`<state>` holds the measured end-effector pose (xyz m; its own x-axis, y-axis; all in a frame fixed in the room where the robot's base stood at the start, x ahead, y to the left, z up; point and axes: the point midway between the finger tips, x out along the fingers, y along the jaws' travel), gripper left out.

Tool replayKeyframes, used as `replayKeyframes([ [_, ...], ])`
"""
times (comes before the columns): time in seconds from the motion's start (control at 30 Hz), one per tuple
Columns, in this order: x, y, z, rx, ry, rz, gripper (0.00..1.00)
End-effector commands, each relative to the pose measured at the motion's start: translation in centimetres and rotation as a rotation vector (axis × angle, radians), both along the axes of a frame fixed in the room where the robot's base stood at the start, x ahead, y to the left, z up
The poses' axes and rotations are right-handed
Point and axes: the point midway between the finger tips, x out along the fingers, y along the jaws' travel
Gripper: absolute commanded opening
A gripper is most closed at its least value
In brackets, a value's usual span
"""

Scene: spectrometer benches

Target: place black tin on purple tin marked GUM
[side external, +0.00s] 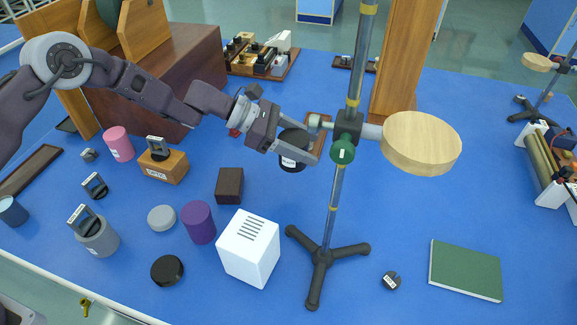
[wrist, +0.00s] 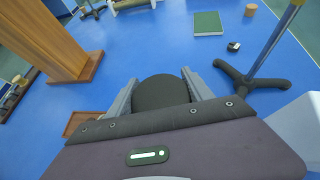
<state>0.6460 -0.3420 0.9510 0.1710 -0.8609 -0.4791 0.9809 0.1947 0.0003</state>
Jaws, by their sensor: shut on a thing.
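The black tin (side external: 293,162) is a short dark cylinder with a small white label on its side, too small to read. My gripper (side external: 312,146) is shut on it and holds it above the table, close to the stand's pole. In the wrist view the round dark top of the black tin (wrist: 160,92) shows between the two fingers of my gripper (wrist: 160,85). The purple tin (side external: 198,222) stands upright on the blue table, lower and to the left of my gripper. Its top is bare, and no GUM marking shows on the side I see.
A tripod stand (side external: 323,258) with a wooden disc (side external: 421,143) is right beside my gripper. A white box (side external: 248,249) stands close to the purple tin's right. A grey disc (side external: 161,217), a black disc (side external: 167,271) and a brown block (side external: 229,185) lie around it.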

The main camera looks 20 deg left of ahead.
Motion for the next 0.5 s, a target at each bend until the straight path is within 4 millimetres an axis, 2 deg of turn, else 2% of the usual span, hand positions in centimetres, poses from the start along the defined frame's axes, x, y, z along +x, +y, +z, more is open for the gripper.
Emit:
replayKeyframes([
  [0.17, -0.1, 0.1, 0.8, 0.0, 0.001, 0.0, 0.07],
  [0.27, -0.7, 1.4, 1.5, -0.001, 0.002, 0.0, 0.07],
  [0.37, -2.7, 4.1, 3.1, -0.003, 0.006, -0.002, 0.07],
  [0.5, -7.2, 8.9, 5.9, -0.009, 0.005, 0.008, 0.07],
])
